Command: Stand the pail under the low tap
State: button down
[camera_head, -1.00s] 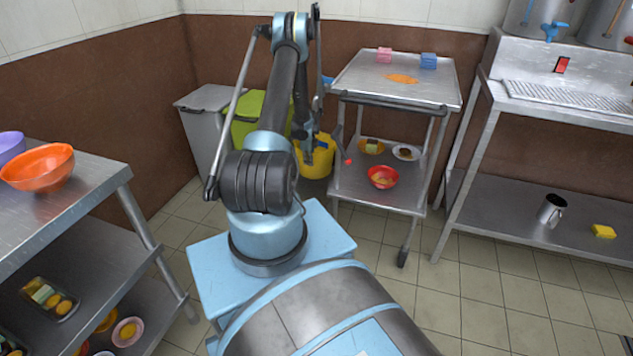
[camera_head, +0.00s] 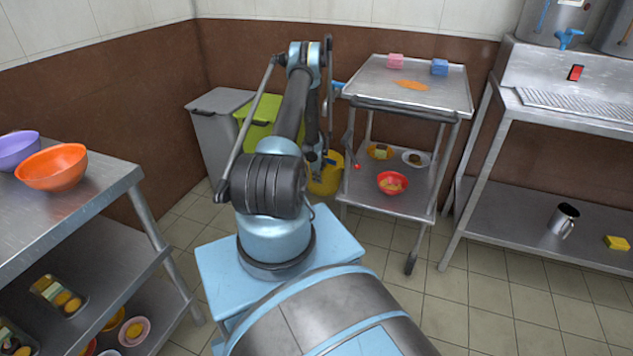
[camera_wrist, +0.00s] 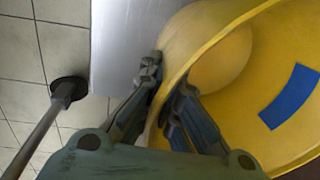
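The yellow pail (camera_head: 331,182) with a blue patch shows partly behind my arm in the head view, left of the trolley. In the wrist view the pail (camera_wrist: 240,110) fills the right side, its open mouth facing the camera. My gripper (camera_wrist: 168,95) has one finger outside the pail's wall and one inside, closed on the rim. Whether its base touches the floor cannot be told. A blue tap (camera_head: 570,39) sits low on a steel stockpot (camera_head: 548,22) at the top right, above the counter. The second stockpot (camera_head: 613,32) is cut off by the edge.
A steel trolley (camera_head: 420,98) with bowls on its lower shelf stands right of the pail. Grey (camera_head: 213,135) and green (camera_head: 262,115) bins stand behind. A counter with a drip grate (camera_head: 580,107) is right; a shelved table (camera_head: 90,205) is left. Floor between is clear.

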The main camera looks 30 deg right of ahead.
jog(key=c, duration=1.8)
grip_release()
